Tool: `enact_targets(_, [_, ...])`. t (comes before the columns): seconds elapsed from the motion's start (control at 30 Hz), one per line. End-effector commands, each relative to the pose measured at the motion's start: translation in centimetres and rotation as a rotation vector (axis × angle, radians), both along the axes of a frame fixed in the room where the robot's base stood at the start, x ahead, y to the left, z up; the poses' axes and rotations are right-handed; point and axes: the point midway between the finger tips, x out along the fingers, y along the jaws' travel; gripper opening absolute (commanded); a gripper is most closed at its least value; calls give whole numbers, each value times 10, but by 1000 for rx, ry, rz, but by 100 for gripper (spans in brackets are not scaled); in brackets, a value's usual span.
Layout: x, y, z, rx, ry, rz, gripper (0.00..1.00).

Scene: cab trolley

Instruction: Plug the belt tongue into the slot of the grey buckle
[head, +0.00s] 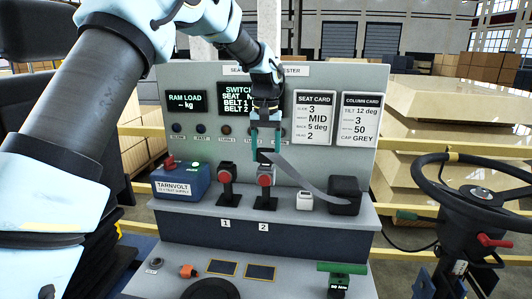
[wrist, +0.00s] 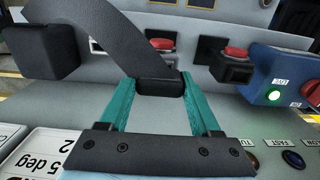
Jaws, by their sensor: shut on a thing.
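A grey strap (head: 305,177) runs from the tongue down to a black box (head: 345,196) at the right of the ledge. The tongue is apart from both. Its metal tip and the buckle slots cannot be made out.
A blue supply box (head: 181,183) stands left of the buckles, and a small white block (head: 304,201) stands right of them. The grey sign panel (head: 320,83) rises behind. A steering wheel (head: 478,190) is at the right.

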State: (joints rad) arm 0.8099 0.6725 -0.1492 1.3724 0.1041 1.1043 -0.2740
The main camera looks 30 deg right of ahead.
Motion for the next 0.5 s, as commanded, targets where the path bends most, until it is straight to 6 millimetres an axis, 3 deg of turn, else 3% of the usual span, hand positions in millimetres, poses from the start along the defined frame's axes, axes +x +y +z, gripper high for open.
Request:
enact_targets(0.27, [0, 0, -6, 0, 0, 0, 0])
enact_targets(0.3, [0, 0, -6, -1, -1, 0, 66])
enact_targets(0.5, [0, 0, -5, 0, 0, 0, 89])
